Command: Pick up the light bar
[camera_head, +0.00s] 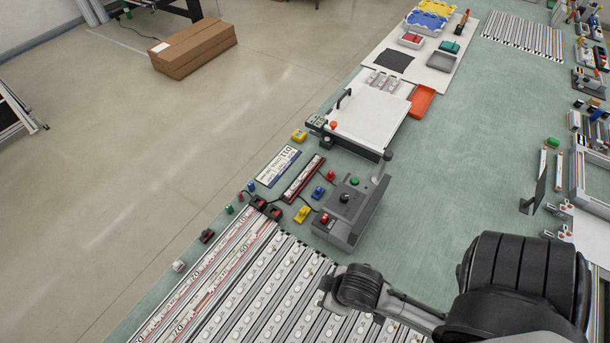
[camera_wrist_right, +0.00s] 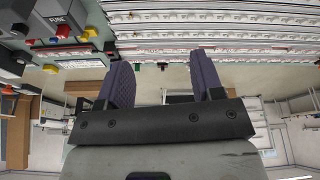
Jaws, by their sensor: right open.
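Several long light bars (camera_head: 262,292) lie side by side on the green bench at the bottom of the head view. They are pale strips with rows of white round lamps and dark edges. They also show across the top of the right wrist view (camera_wrist_right: 220,38). My right gripper (camera_wrist_right: 163,78) is open, with two dark purple fingers spread apart and nothing between them. My left gripper is not in view.
A grey control box (camera_head: 349,212) with buttons stands just beyond the bars. Small coloured connectors (camera_head: 304,214) and a dark-framed strip (camera_head: 303,178) lie beside it. A white panel fixture (camera_head: 365,120) stands farther back.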

